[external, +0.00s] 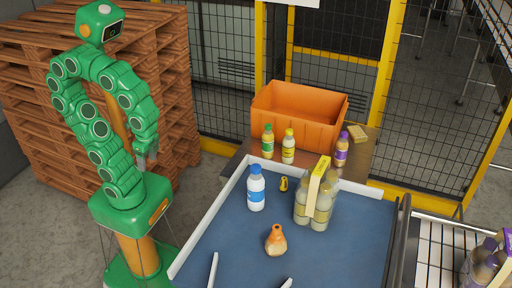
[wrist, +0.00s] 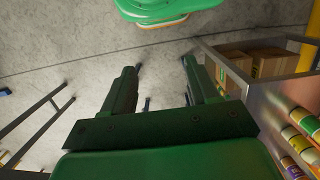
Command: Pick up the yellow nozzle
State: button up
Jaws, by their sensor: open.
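A small yellow piece with a dark mark (external: 283,184) lies on the blue surface, between the blue-capped white bottle and the taped bottle pack; it looks like the yellow nozzle, but it is too small to be sure. My gripper (external: 146,161) hangs beside my green body, left of the blue surface and well apart from the piece. In the wrist view my gripper (wrist: 158,66) is open and empty, with bare concrete floor between its fingers. The yellow piece does not show in the wrist view.
On the blue surface (external: 225,230) stand a blue-capped bottle (external: 256,190), a bottle pack (external: 313,205) and an orange-necked item (external: 275,242). A white rail (external: 205,225) edges it. Behind are an orange crate (external: 297,118) and several bottles. Wooden pallets (external: 110,50) stand behind me.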

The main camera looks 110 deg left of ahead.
notch_tip(320, 180, up, 7)
jog(key=w+a+r+m+t+y, duration=0.1)
jog(key=w+a+m+t+y, duration=0.45)
jog(key=w, duration=0.75)
jog(key=w+a+r+m+t+y, duration=0.25)
jog(key=w+a+m, duration=0.55)
jog(key=w, duration=0.5)
jog(key=w+d+m+t, duration=0.2)
jog(key=w+m+t, duration=0.3)
jog(key=w+m, duration=0.65)
jog(key=m+t+h, duration=0.2)
jog(key=m+h, duration=0.2)
jog(key=m, duration=0.4)
send_near(284, 185)
jog(key=shift+w+a+r, duration=0.9)
jog(key=shift+w+r, duration=0.05)
jog(key=shift+r, duration=0.25)
jog(key=shift+f, duration=1.95)
jog(key=shift+x, duration=2.95)
jog(key=shift+f+x, duration=0.2)
jog(key=shift+x, duration=0.75)
